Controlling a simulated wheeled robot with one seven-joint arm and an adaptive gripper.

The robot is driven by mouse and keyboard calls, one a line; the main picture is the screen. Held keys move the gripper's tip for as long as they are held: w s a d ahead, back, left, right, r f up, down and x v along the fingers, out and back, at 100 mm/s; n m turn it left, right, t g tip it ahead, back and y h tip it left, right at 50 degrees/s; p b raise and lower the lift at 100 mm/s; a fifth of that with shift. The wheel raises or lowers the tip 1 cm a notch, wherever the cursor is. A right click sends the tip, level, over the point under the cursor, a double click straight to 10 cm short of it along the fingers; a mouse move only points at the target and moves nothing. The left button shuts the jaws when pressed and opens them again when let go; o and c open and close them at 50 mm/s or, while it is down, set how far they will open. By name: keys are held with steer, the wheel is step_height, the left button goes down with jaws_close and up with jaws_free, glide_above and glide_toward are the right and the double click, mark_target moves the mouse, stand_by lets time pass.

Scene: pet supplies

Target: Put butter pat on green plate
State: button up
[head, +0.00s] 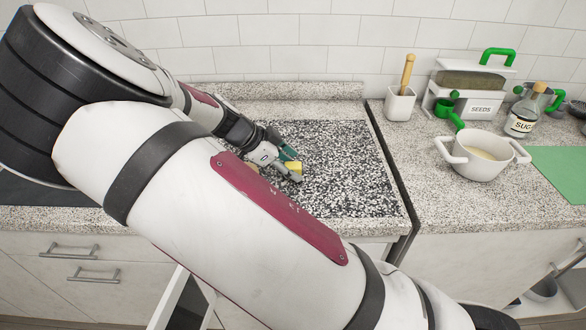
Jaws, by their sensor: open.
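My gripper (289,168) is low over the speckled dark panel of the counter, at the middle of the head view. Its jaws are open. A small yellow block (295,167), which looks like the butter pat, shows at the fingertips. I cannot tell whether it touches the fingers or the surface below. A dark green patch (288,153) shows right beside the fingers. It may be part of the green plate or of my gripper; I cannot tell which. No whole green plate is plainly visible. My arm hides much of the counter at left and front.
On the right counter stand a white pot (482,158), a white utensil cup (400,104), a seeds container (476,102) and a sugar bottle (522,118). A flat green mat (562,168) lies at far right. The dark panel (350,175) is clear right of my gripper.

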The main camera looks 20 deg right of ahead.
steer(key=c, duration=1.1)
steer(key=shift+r, duration=0.15)
